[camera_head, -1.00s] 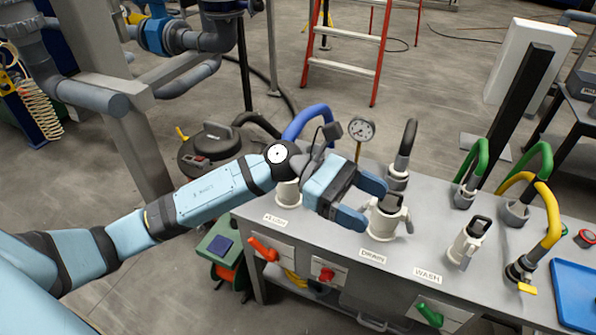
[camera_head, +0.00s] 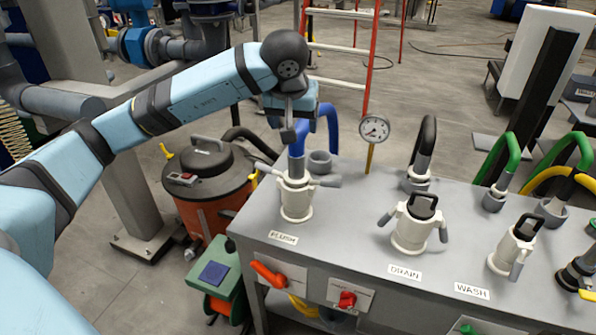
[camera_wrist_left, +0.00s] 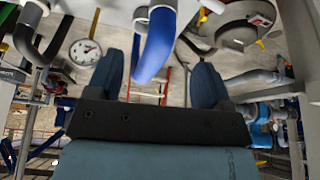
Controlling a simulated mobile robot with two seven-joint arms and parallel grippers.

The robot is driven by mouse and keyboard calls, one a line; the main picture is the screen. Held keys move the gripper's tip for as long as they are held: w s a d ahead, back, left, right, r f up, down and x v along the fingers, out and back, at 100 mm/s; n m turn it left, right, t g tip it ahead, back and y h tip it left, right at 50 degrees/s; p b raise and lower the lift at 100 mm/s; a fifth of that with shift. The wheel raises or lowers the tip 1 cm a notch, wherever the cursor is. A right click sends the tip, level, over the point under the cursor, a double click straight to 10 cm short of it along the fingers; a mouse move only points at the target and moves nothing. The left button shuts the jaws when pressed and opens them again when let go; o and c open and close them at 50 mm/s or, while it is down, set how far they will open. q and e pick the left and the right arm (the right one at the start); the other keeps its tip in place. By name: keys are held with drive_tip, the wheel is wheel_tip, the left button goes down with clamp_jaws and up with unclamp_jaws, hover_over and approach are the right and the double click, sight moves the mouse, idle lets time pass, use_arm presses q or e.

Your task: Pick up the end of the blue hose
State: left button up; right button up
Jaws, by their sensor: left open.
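The blue hose (camera_head: 331,125) arches behind the FLUSH position of the grey bench. Its grey-blue end piece (camera_head: 296,170) stands upright at the white FLUSH coupling (camera_head: 296,201), whose two side levers stick out. It appears to sit in the coupling's top. My left gripper (camera_head: 292,130) is directly above that end, pointing down and open. In the left wrist view the hose (camera_wrist_left: 156,45) runs between the two spread fingers, with a gap on either side. My right gripper is not in view.
The bench (camera_head: 350,240) also carries a pressure gauge (camera_head: 374,129), a white DRAIN coupling (camera_head: 412,225), a WASH coupling (camera_head: 513,248) and black, green and yellow hoses. An orange-black vacuum (camera_head: 208,175) stands left of the bench. An empty grey ring holder (camera_head: 320,163) sits behind FLUSH.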

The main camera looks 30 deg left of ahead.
sight(295, 145)
use_arm(q)
drive_tip(key=x, duration=0.5)
drive_tip(key=shift+s+b, duration=0.15)
drive_tip(key=shift+b, duration=0.2)
drive_tip(key=x, duration=0.1)
drive_tip(key=b+x, duration=0.1)
drive_tip(key=x, duration=0.1)
drive_tip(key=shift+s+f, duration=0.3)
drive_tip(key=shift+w+a+f, duration=0.15)
drive_tip(key=shift+w+f, duration=0.2)
drive_tip(key=shift+f, duration=0.25)
clamp_jaws()
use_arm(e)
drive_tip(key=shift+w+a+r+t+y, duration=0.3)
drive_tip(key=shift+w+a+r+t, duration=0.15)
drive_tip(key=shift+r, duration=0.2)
